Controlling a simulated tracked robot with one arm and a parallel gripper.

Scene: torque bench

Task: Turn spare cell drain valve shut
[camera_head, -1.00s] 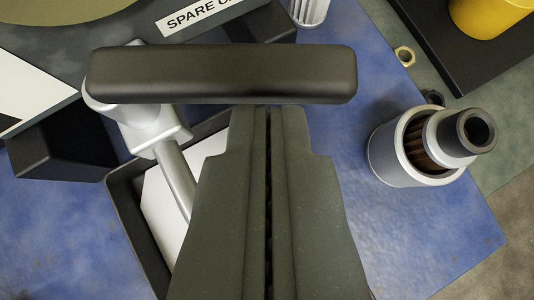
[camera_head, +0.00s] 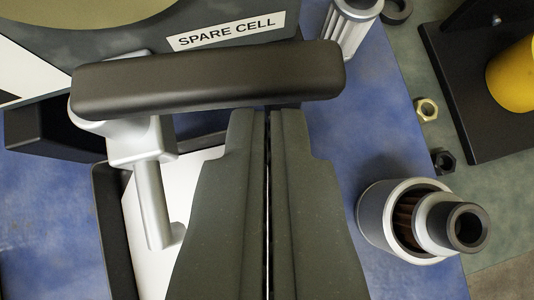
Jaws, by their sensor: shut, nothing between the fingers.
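The spare cell (camera_head: 120,52), with a white label reading SPARE CELL (camera_head: 226,33), is at the top left. Its drain valve has a silver body (camera_head: 135,140) with a spout pointing down and a long black lever handle (camera_head: 210,78). The handle lies across the picture, its right end tilted slightly up. My gripper (camera_head: 268,112) is shut and empty, its fingertips at the lower edge of the handle near the middle. I cannot tell whether they touch it. My fingers hide part of what lies below the handle.
A black-rimmed tray (camera_head: 113,230) with a white inside lies under the spout. A silver cup-shaped part (camera_head: 380,215) stands on the blue mat (camera_head: 370,130) at right. A ribbed cylinder (camera_head: 347,27), nuts (camera_head: 426,109) and a black stand with a yellow part (camera_head: 512,75) are beyond.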

